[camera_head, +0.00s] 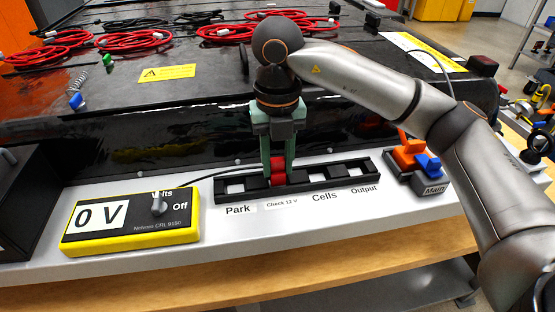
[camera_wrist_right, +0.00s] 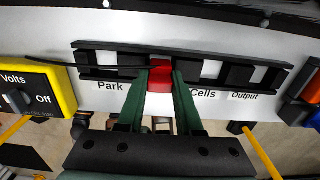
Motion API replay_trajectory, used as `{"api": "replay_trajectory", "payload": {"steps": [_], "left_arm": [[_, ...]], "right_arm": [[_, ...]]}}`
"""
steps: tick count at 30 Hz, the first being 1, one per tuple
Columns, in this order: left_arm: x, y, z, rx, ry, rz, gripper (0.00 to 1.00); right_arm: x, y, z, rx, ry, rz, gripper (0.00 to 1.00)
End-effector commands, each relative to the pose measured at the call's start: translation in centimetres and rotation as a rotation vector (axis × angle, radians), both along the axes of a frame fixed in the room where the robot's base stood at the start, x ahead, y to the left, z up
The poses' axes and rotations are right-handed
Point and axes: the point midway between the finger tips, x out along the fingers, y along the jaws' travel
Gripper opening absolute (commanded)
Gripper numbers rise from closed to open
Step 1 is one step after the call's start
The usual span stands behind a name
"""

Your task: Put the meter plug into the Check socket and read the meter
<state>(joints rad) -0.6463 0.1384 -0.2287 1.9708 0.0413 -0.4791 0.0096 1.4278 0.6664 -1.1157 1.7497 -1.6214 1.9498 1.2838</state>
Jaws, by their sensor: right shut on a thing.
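The red meter plug (camera_head: 278,172) is held between the fingers of my right gripper (camera_head: 278,180), which points down over the black socket strip (camera_head: 228,198). The plug is at the socket labelled Check 12 V; I cannot tell how deep it sits. It also shows between the green fingers in the right wrist view (camera_wrist_right: 160,76). A black lead runs from the plug to the left. My left gripper is out of view.
The strip also has sockets marked Park, Cells and Output. Orange and blue switches (camera_head: 415,157) with a Main label stand to the right. The black pack (camera_head: 190,135) rises behind the ledge, with red cable coils (camera_head: 135,41) on top.

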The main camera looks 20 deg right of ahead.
Motion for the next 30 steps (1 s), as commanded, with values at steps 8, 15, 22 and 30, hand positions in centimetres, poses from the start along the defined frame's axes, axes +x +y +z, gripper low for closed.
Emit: {"api": "replay_trajectory", "payload": {"steps": [8,15,22,30], "left_arm": [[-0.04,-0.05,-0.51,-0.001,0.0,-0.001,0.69],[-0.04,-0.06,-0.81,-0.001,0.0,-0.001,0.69],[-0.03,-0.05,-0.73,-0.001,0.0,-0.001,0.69],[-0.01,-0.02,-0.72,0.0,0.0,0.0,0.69]], "right_arm": [[0.0,-0.01,-0.66,0.0,0.0,0.0,0.0],[0.01,-0.01,-1.06,0.0,0.0,0.0,0.35],[0.0,-0.01,-0.99,0.0,0.0,0.0,0.61],[0.0,-0.02,-1.0,0.0,0.0,0.0,0.69]]}}
